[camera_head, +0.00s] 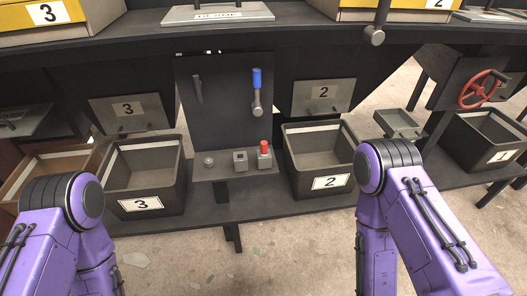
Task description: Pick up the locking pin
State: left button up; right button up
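A small red-topped piece (264,147) stands upright in a grey block on the low shelf of the dark central panel; it looks like the locking pin, though its lower part is hidden in the block. A second grey block (240,160) with a dark opening is just left of it, and a small round grey knob (208,161) is farther left. My two purple arms show at the lower left and lower right. Both grippers are out of the picture, so neither is seen near the pin.
A blue-handled lever (257,80) is mounted on the panel above the pin. Open bin 3 (140,205) and bin 2 (331,183) flank the small shelf. A red handwheel (481,88) and bin 1 (503,157) are at right. The space before the shelf is clear.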

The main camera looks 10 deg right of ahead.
aim_at(264, 153)
jog(key=z, duration=2.3)
jog(key=k, duration=1.4)
jog(key=u, duration=2.1)
jog(key=i, duration=0.5)
jog(key=u, duration=0.05)
